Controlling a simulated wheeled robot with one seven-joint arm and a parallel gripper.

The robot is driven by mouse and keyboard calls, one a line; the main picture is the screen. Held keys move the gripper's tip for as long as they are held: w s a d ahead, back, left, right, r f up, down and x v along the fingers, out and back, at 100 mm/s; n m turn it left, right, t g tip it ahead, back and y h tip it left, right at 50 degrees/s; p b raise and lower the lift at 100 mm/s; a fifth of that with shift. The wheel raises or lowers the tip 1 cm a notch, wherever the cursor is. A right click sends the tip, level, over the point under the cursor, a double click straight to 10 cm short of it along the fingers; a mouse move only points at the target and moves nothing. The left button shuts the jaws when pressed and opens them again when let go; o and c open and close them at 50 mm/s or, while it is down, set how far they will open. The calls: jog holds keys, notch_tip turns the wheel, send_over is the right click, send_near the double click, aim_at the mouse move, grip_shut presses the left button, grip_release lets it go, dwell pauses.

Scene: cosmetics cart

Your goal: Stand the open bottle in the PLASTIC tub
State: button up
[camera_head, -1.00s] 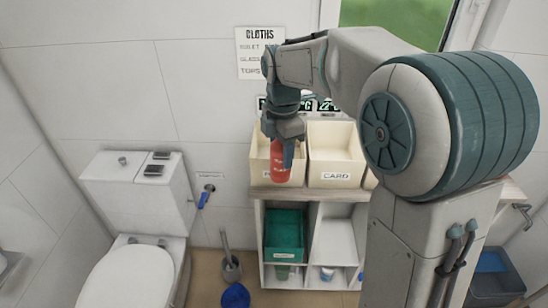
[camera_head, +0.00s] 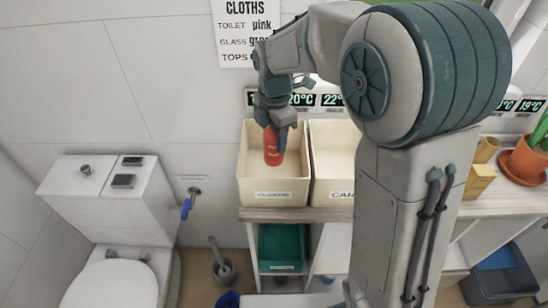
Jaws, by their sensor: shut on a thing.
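A red bottle (camera_head: 271,148) is held upright in my gripper (camera_head: 275,132), whose fingers are shut on its upper part. The bottle hangs over or inside the cream tub labelled PLASTIC (camera_head: 272,196), behind its front wall. I cannot tell whether its base touches the tub's floor. The top of the bottle is hidden by my gripper, so its mouth does not show.
A second cream tub, labelled CARD (camera_head: 330,196), stands just right of it, partly hidden by my arm. Both stand on a shelf top (camera_head: 290,215). A plant pot (camera_head: 527,162) is at the far right. A toilet (camera_head: 110,230) is at the left.

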aim_at(274, 155)
notch_tip(274, 155, down, 2)
jog(key=shift+s+a+f, duration=0.1)
jog(key=shift+a+f, duration=0.05)
jog(key=shift+f, duration=2.05)
jog(key=shift+f, duration=0.1)
jog(key=o, duration=1)
